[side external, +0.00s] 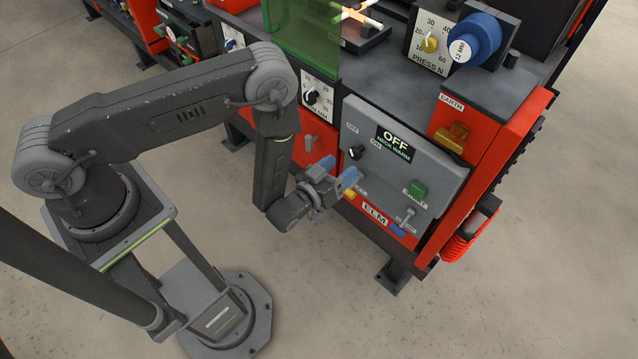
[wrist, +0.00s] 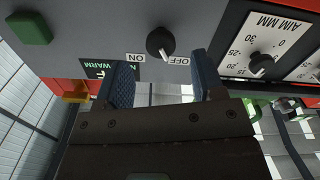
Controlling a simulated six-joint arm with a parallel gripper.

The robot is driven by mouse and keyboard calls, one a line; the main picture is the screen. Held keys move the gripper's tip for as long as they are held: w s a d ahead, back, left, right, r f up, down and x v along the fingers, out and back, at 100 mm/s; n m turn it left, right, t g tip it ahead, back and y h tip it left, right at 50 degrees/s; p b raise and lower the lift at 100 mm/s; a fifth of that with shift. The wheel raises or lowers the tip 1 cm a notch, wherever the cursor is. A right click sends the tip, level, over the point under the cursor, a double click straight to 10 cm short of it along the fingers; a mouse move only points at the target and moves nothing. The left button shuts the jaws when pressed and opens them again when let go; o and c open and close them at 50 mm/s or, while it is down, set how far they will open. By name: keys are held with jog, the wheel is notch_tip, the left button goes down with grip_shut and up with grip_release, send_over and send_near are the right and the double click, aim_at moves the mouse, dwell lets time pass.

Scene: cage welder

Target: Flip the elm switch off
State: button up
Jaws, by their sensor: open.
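The grey control panel (side external: 385,172) is on the red machine front above an ELM label (side external: 375,208). A dark round knob (side external: 355,152) with small OFF and ON labels sits at its left. In the wrist view the knob (wrist: 160,42) is just beyond the fingertips, its white pointer towards the OFF side. A small lever (side external: 407,215) stands at the panel's lower right.
A green button (side external: 417,189) is on the panel's right. A yellow block (side external: 452,136) projects at the upper right. The floor before the machine is clear.

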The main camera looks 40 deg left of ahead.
jog(key=s, duration=0.8)
jog(key=w+r+n+g, duration=0.2)
jog(key=w+r+g, duration=0.2)
jog(key=w+r, duration=0.6)
notch_tip(320, 180, up, 12)
jog(key=s+a+m+g+h, duration=0.1)
jog(key=g, duration=0.1)
jog(key=s+a+r+m+g, duration=0.2)
jog(key=s+a+r+g, duration=0.15)
jog(key=s+r, duration=0.45)
jog(key=s+a+r+g, duration=0.1)
jog(key=s+a+r, duration=0.1)
jog(key=s, duration=0.3)
jog(key=s+a+r+m+g, duration=0.1)
jog(key=s+a+r, duration=0.1)
jog(key=s, duration=0.3)
jog(key=s+a+r+m+g+y, duration=0.1)
jog(key=s+a+r, duration=0.1)
jog(key=s, duration=0.3)
jog(key=shift+s+a, duration=0.25)
jog(key=shift+a, duration=0.4)
jog(key=shift+r, duration=0.1)
jog(key=shift+c, duration=0.3)
